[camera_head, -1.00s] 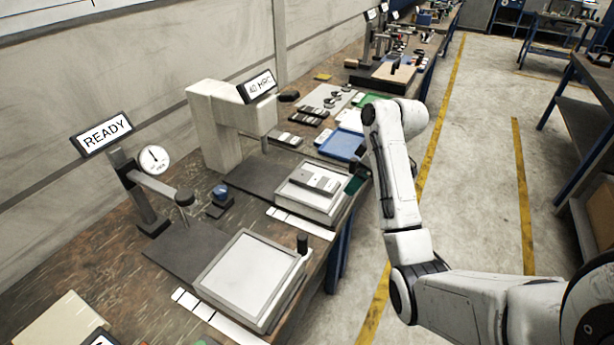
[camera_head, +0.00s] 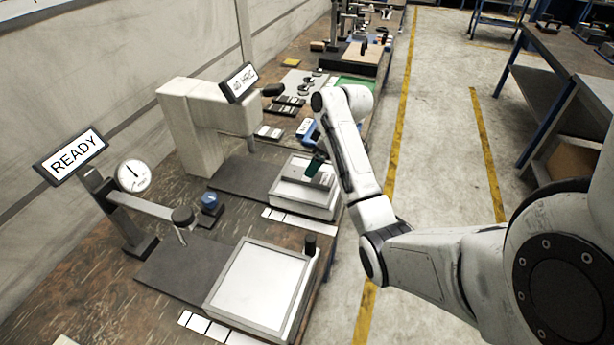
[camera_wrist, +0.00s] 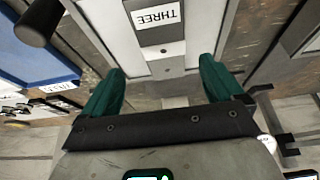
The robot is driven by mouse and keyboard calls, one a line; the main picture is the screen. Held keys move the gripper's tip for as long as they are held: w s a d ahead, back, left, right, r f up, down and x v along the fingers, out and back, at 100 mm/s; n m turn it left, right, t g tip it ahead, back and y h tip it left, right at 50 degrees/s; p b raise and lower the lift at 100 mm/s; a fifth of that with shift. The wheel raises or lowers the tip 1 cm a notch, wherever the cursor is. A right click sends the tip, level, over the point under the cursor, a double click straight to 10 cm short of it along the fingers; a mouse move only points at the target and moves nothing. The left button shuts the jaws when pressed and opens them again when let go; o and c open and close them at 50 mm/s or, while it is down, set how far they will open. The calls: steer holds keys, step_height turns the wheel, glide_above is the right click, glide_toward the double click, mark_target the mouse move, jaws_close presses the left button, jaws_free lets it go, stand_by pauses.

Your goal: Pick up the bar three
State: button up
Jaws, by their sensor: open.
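Bar three (camera_wrist: 160,47) is a grey bar with a white label reading THREE, upside down in the wrist view. It lies on a pale tray (camera_head: 285,200) under the stand with the HRC sign; in the head view my gripper and arm partly cover it. My gripper (camera_wrist: 160,85) is open, with its green fingers apart and nothing between them. The bar is ahead of the fingertips, roughly in line with the gap. In the head view my gripper (camera_head: 314,170) hangs over the tray. I cannot tell its exact height above the bar.
A beige stand (camera_head: 190,125) rises left of the tray. A blue tray (camera_wrist: 35,45) lies beside it in the wrist view. A dial gauge (camera_head: 134,176) stands over a dark plate, with an empty pale tray (camera_head: 258,280) in front.

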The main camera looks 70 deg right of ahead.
steer(key=shift+a+p+x, duration=0.15)
steer(key=shift+p+x, duration=0.2)
steer(key=shift+x, duration=1.05)
steer(key=shift+a+p+x, duration=0.1)
steer(key=shift+p+x, duration=0.2)
steer(key=shift+x, duration=1.1)
steer(key=shift+s, duration=0.15)
jaws_close()
steer(key=shift+d+r, duration=0.1)
steer(key=shift+r, duration=0.05)
